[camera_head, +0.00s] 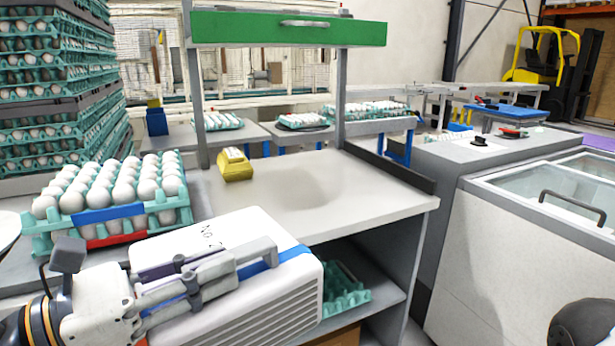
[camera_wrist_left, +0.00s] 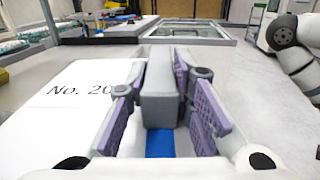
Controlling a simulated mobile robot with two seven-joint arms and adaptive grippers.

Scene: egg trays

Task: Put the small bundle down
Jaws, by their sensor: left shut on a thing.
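The small bundle (camera_head: 250,300) is a white block with a ribbed side, a printed "No." label and a blue strap. It shows at the lower left of the head view, in front of the worktable. My left gripper (camera_head: 225,270) is shut on a grey grip piece at the strap, on top of the bundle. In the left wrist view the gripper (camera_wrist_left: 165,95) has its purple finger pads on both sides of that grey piece, with the bundle's white top (camera_wrist_left: 85,95) below. The bundle's underside is hidden. My right gripper is not in view.
The worktable top (camera_head: 320,205) is mostly clear. A yellow device (camera_head: 235,165) stands at its back. An egg tray stack (camera_head: 105,210) with blue and red bands stands at left. Teal trays (camera_head: 343,290) lie on the lower shelf. A glass-topped chest (camera_head: 520,230) is at right.

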